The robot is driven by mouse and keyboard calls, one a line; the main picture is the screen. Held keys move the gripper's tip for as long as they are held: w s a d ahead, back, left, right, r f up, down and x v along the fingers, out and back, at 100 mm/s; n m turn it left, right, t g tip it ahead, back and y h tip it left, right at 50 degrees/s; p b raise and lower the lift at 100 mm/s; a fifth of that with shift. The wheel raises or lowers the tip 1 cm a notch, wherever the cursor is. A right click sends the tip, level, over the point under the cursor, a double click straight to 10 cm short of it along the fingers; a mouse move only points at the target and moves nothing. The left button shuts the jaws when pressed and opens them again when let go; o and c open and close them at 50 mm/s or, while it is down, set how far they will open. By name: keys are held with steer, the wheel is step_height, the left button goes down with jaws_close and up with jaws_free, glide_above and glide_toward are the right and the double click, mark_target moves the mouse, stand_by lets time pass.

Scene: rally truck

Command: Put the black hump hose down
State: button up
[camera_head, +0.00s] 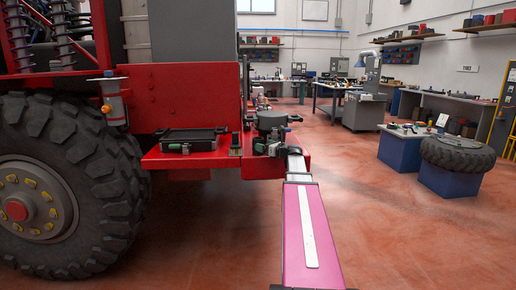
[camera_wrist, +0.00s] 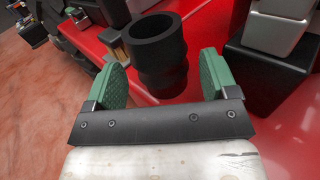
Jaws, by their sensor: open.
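The black hump hose (camera_wrist: 158,58) is a short ribbed tube standing upright on the truck's red ledge (camera_wrist: 196,72) in the wrist view. My gripper (camera_wrist: 160,75) is open, with one green-padded finger on each side of the hose. Gaps show between the hose and both pads. In the head view my gripper (camera_head: 283,146) is at the red ledge (camera_head: 200,158), at the end of my pink arm. I cannot make out the hose clearly there among the dark parts.
A black tray (camera_head: 190,138) lies on the ledge left of my gripper. A dark round part (camera_head: 269,120) stands just behind it. The big truck wheel (camera_head: 60,190) is at the left. A tyre (camera_head: 457,154) lies on a blue stand at the right, with open floor between.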

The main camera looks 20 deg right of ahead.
steer(key=x, duration=0.4)
steer(key=shift+w+a, duration=0.1)
steer(key=c, duration=0.8)
steer(key=shift+r, duration=0.1)
